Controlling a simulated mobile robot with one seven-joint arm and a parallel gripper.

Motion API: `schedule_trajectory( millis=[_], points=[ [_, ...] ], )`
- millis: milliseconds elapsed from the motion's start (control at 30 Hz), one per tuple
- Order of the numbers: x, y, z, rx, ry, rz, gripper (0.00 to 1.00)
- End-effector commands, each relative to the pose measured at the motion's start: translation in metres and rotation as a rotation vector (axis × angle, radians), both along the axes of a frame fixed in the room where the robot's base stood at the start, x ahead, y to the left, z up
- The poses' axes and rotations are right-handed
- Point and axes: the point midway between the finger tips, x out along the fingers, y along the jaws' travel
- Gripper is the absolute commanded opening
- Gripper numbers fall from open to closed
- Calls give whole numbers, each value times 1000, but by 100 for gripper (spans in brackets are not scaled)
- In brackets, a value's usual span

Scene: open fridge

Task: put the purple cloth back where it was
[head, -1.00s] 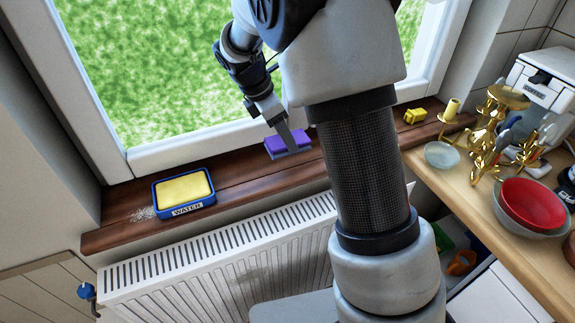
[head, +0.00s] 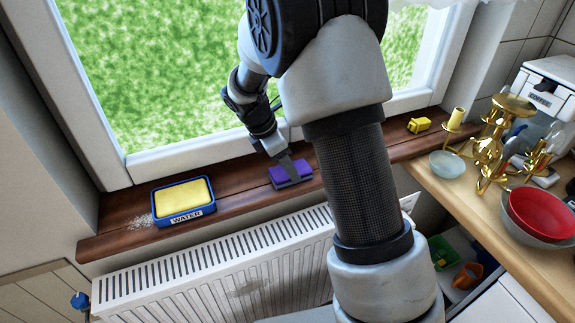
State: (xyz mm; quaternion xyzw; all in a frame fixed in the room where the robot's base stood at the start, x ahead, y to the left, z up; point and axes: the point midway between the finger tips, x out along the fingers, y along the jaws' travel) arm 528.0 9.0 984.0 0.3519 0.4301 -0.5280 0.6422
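The purple cloth (head: 300,169) is a small folded block at the middle of the brown wooden windowsill. My gripper (head: 287,165) reaches down to it from the upper left, its grey fingers over the cloth. The fingers look shut on it, since the cloth has moved along with them. The far finger is largely hidden. The cloth appears at or just above the sill (head: 240,191); I cannot tell whether it touches the wood.
A blue tray marked WATER (head: 187,218) holds a yellow sponge (head: 180,194); white grains (head: 141,221) lie beside it. A yellow object (head: 419,124) is right on the sill. A radiator (head: 200,285) is below. Bowls (head: 540,212) and gold candlesticks (head: 490,150) crowd the right counter.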

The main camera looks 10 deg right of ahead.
Motion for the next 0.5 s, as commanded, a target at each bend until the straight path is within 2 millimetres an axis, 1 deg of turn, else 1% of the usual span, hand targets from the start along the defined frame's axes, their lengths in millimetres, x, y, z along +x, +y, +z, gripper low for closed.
schedule_trajectory(
  millis=[200, 233, 300, 333, 500],
  points=[
    [0, 0, -4, 0, 1, 0, 29],
    [0, 0, -3, 0, 0, -1, 53],
    [0, 0, -3, 0, 0, -1, 65],
    [0, 0, -3, 0, 0, -1, 69],
    [0, 0, -3, 0, 0, -1, 69]
  ],
)
